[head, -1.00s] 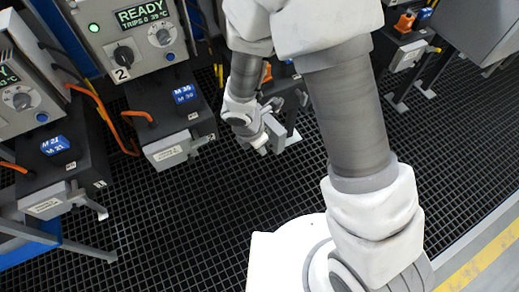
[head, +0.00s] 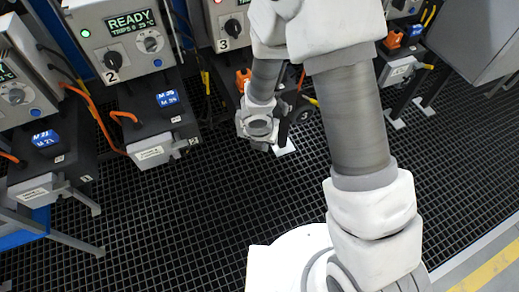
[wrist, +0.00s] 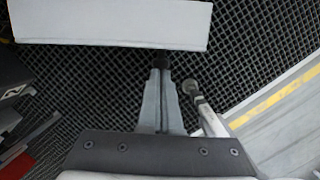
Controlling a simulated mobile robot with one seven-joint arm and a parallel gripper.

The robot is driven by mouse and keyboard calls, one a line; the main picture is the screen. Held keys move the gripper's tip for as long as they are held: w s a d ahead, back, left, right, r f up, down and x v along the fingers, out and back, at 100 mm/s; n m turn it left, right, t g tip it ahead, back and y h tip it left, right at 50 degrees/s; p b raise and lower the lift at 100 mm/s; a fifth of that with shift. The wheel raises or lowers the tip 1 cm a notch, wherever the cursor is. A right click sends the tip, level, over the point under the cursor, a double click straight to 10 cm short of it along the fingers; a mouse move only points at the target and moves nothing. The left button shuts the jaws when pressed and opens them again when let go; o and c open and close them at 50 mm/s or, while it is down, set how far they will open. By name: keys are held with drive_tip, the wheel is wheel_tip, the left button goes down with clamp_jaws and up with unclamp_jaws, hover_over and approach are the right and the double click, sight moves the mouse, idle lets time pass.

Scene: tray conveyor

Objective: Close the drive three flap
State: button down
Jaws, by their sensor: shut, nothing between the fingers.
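The drive three panel (head: 222,12), with a dial marked 3, shows at the top of the head view, partly behind my arm. The drive's lower box and its flap are mostly hidden there by my forearm and wrist. My gripper (head: 264,143) hangs low in front of that drive, its fingers hard to make out. In the wrist view, my gripper (wrist: 161,75) is shut and empty, with a small dark round part by its tips. A broad pale plate (wrist: 110,24) lies just beyond the tips; I cannot tell whether it is the flap or whether they touch.
The drive two panel (head: 112,35) reads READY, with its black box (head: 150,118) below. Another drive box (head: 50,165) stands at the far left and one (head: 400,68) at the right. The dark grid floor (head: 180,220) is clear in front.

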drive_tip(key=w+d+n+y+p, duration=0.1)
drive_tip(key=w+d+n+p, duration=0.2)
drive_tip(key=w+n, duration=0.4)
drive_tip(key=shift+d+n+y+p, duration=0.25)
drive_tip(key=shift+n+y+p, duration=0.15)
drive_tip(key=shift+p, duration=0.5)
idle(0.3)
drive_tip(key=shift+w, duration=0.1)
idle(0.3)
